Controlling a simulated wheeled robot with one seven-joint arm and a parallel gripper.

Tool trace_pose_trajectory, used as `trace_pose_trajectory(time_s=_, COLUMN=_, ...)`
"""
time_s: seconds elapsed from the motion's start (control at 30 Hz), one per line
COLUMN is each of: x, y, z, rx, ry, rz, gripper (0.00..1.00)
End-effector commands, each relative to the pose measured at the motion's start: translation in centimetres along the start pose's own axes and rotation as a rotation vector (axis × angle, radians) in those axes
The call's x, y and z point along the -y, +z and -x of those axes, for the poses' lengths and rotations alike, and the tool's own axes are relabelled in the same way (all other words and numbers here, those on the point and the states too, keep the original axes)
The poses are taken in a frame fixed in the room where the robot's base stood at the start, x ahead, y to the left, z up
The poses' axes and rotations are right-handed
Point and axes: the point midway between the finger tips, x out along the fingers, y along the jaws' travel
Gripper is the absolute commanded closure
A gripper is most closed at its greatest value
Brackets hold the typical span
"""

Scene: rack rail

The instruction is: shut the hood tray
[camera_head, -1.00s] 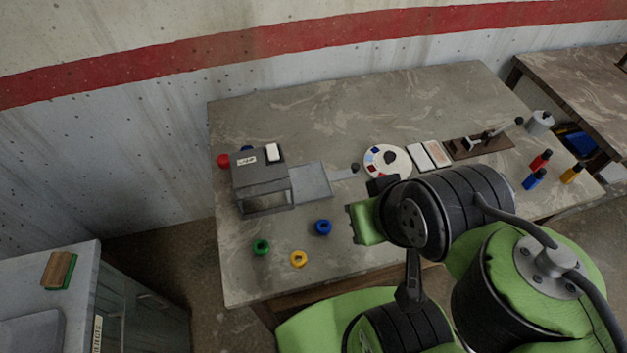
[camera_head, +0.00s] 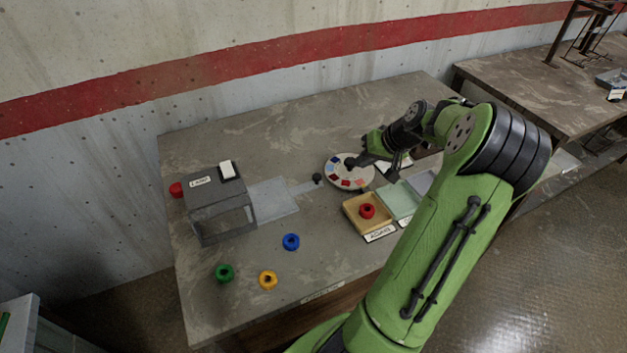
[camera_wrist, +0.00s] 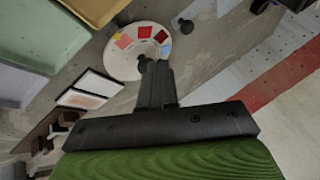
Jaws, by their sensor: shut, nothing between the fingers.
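The hood (camera_head: 218,212) is a grey box with a dark window and a label on top, at the left of the table. Its flat grey tray (camera_head: 274,197) sticks out to the right. A thin handle strip leads from the tray to a black knob (camera_head: 317,177). My gripper (camera_head: 361,160) is shut and empty, right of that knob and apart from it, over a round white dial with coloured patches (camera_head: 345,180). In the wrist view my shut fingers (camera_wrist: 157,68) are close to a black knob (camera_wrist: 144,64) on the dial (camera_wrist: 125,58); I cannot tell whether they touch.
A tan bin (camera_head: 354,221) holding a red ring (camera_head: 367,211) and a green bin (camera_head: 399,201) stand right of the tray. Blue (camera_head: 291,242), green (camera_head: 224,273) and yellow (camera_head: 268,280) rings lie in front. The table behind the tray is clear.

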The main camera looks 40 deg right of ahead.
Motion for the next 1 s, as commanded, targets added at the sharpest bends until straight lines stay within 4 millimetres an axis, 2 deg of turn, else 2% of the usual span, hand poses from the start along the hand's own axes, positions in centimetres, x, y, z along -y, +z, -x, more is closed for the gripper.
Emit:
trace_pose_trajectory(time_s=0.17, x=-0.3, y=-0.1, z=-1.6, rx=-0.005, ry=-0.007, rz=-0.005, gripper=1.0)
trace_pose_trajectory(time_s=0.57, x=-0.2, y=0.0, z=-10.4, rx=-0.002, ry=-0.007, rz=-0.006, gripper=1.0)
trace_pose_trajectory(time_s=0.73, x=2.2, y=0.1, z=-11.7, rx=-0.003, ry=-0.004, rz=-0.005, gripper=1.0)
trace_pose_trajectory(time_s=1.0, x=3.1, y=0.1, z=-12.2, rx=-0.004, ry=-0.002, rz=-0.007, gripper=1.0)
